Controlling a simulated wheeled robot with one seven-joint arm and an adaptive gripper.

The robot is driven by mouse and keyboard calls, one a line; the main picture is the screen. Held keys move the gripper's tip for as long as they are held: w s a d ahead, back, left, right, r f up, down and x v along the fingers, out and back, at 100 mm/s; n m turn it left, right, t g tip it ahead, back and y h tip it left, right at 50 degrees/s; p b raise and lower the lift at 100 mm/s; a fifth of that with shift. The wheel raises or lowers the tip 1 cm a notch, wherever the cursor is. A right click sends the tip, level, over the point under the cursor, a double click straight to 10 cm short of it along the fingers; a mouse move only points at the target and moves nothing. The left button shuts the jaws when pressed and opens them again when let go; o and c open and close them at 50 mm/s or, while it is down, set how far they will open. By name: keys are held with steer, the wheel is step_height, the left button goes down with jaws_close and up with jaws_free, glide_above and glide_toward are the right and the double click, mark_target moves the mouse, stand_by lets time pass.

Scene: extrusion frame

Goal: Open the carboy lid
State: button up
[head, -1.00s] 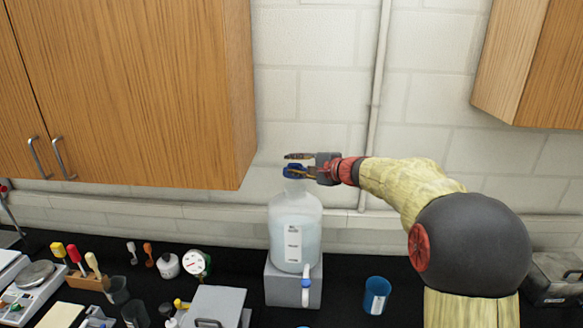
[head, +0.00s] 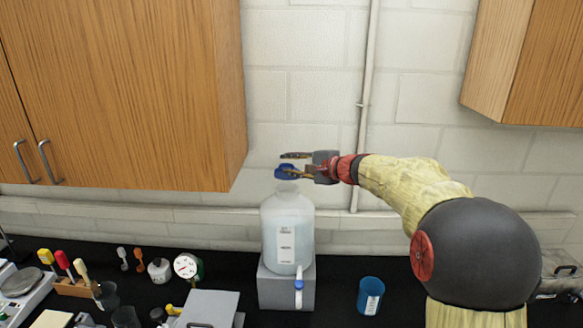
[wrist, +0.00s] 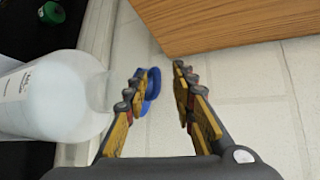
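The carboy (head: 287,235) is a translucent white bottle with a label, upright on a grey block. In the wrist view the carboy (wrist: 50,95) lies sideways at left, and the blue lid (wrist: 154,82) shows as rounded blue parts behind the left finger. My gripper (head: 290,163) reaches in from the right at lid height. In the wrist view my gripper (wrist: 158,90) has its fingers apart, with one beside the lid and nothing clasped between them.
A wooden wall cabinet (head: 130,90) hangs at upper left, close to the gripper. A blue cup (head: 370,296) stands right of the carboy. The carboy's spigot (head: 299,285) points forward. A gauge (head: 187,267) and other lab items crowd the bench at left.

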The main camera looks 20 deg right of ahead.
steer(key=v, duration=1.2)
steer(key=shift+o, duration=0.2)
